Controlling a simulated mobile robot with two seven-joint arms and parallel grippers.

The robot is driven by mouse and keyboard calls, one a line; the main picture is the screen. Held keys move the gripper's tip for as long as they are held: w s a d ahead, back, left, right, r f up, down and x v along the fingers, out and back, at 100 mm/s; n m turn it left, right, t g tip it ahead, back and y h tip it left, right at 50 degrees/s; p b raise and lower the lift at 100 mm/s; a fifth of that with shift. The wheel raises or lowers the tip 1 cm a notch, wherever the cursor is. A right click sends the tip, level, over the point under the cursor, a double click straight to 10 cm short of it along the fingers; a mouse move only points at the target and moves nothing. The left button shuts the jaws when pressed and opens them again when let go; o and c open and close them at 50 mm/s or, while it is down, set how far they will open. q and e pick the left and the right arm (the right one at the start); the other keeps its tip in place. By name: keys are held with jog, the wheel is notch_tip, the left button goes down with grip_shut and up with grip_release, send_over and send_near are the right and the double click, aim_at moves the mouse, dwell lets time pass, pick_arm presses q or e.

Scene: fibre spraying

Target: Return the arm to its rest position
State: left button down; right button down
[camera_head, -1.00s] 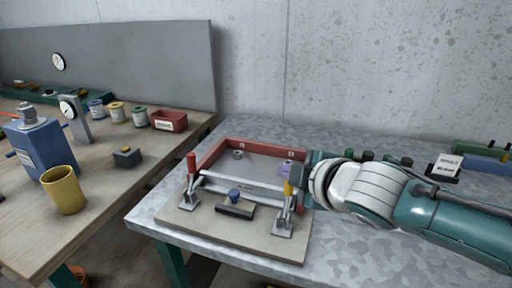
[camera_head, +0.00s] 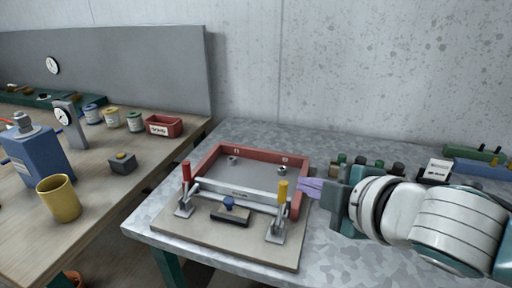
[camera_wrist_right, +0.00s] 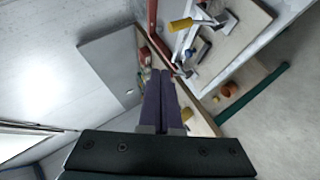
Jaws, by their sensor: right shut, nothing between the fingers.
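My right arm comes in from the right in the head view. Its gripper (camera_head: 308,187) is shut and empty, with purple fingers held beside the right side of the red frame fixture (camera_head: 209,160). In the right wrist view the two purple fingers (camera_wrist_right: 160,85) lie together with nothing between them. The fixture sits on a beige board (camera_head: 190,228) with a red-handled clamp (camera_head: 186,172) at left and a yellow-handled clamp (camera_head: 282,192) at right. The yellow handle also shows in the wrist view (camera_wrist_right: 181,24). My left gripper is not in view.
A mottled grey table (camera_head: 147,220) carries the board. Several small bottles and a white labelled block (camera_head: 437,170) stand behind my right arm. On the wooden bench at left are a yellow cup (camera_head: 59,199), a blue container (camera_head: 38,158) and a red bin (camera_head: 164,126).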

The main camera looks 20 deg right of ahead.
jog(key=s+m+g+h, duration=0.1)
jog(key=s+m+g, duration=1)
jog(key=s, duration=1.4)
notch_tip(320, 180, up, 29)
jog(key=m+t+p, duration=0.2)
jog(key=p, duration=2.7)
jog(key=shift+w+f, duration=0.2)
jog(key=shift+a, duration=0.1)
